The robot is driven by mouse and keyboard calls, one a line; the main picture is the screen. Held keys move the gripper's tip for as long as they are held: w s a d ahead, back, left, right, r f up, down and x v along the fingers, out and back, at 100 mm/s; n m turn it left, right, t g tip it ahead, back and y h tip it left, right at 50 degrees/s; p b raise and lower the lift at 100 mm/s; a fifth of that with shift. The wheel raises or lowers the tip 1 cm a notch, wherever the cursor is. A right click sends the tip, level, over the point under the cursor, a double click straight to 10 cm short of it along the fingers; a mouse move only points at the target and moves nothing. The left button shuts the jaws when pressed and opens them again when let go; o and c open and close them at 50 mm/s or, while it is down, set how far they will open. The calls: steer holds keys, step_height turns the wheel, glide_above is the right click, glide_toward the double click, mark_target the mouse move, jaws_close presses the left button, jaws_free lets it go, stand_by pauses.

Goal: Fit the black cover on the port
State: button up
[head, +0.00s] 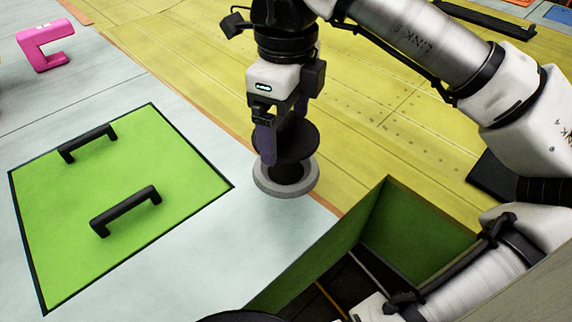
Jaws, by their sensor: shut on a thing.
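The black cover (300,140) is a round dark piece with a wide disc, seen just below my gripper (276,145). My gripper points down and is shut on the cover; one finger shows in front of the disc and the other is mostly hidden. The port (264,184) is a light grey round ring on the pale surface, directly under the cover. A narrower dark part shows between the disc and the ring. I cannot tell whether it is the cover's lower part or the port's opening, nor whether cover and port touch.
A green panel (150,228) with two black handles lies at the left. A pink clamp-like piece (46,46) is at the far left. An open green-walled bay (415,225) lies at the lower right. Yellow panelling (400,130) extends behind.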

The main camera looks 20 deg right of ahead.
mark_target(286, 121)
steer(key=shift+f+b, duration=1.55)
steer(key=shift+f, duration=1.25)
steer(key=shift+f, duration=0.1)
steer(key=shift+f, duration=0.15)
steer(key=o, duration=0.9)
step_height(286, 121, up, 13)
steer(key=p, duration=0.8)
steer(key=shift+f, duration=0.2)
steer(key=shift+f, duration=0.1)
